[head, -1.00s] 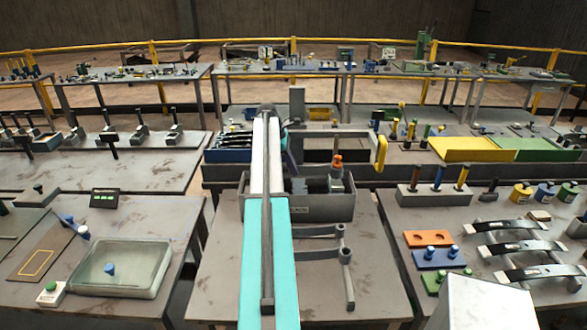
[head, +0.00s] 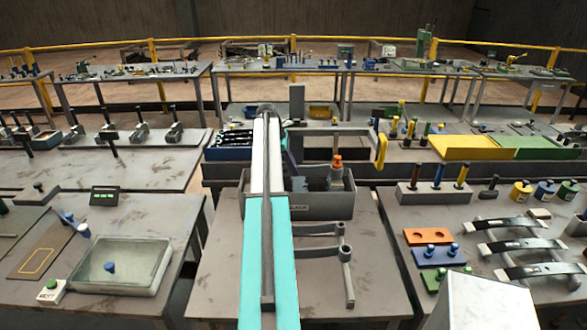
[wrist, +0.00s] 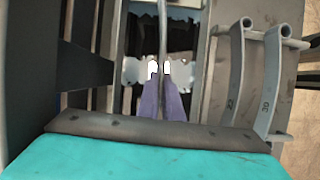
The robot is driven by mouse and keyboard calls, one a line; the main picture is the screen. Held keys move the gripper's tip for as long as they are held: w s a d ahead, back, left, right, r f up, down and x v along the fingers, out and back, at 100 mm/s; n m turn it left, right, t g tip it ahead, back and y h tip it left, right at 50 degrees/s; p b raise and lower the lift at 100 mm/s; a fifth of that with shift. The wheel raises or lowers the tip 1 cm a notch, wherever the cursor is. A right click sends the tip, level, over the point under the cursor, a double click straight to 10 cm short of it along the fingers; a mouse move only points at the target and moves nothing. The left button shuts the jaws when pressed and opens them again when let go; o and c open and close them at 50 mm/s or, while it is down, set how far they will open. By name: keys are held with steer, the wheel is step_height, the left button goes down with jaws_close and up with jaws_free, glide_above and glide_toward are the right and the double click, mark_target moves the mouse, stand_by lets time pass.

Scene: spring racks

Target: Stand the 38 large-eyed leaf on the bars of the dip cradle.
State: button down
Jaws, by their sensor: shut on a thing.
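In the wrist view my gripper (wrist: 160,72) is shut on a thin grey strip (wrist: 163,25), seen edge-on. It runs up out of the frame between the fingertips. It looks like a spring leaf, but no number is legible on it. I cannot tell for certain which part is the dip cradle; dark bars (wrist: 75,60) show left of the fingers.
A blue tray (head: 228,154) is to the left. The front table (head: 225,285) has bare room.

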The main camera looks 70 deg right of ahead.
steer(key=shift+d, duration=0.15)
steer(key=c, duration=1.4)
jaws_free()
steer(key=shift+f, duration=0.1)
steer(key=shift+r, duration=0.2)
step_height(320, 180, up, 7)
steer(key=shift+w+d+f+p, duration=0.1)
steer(key=shift+d+f+p, duration=0.05)
steer(key=shift+p, duration=1.1)
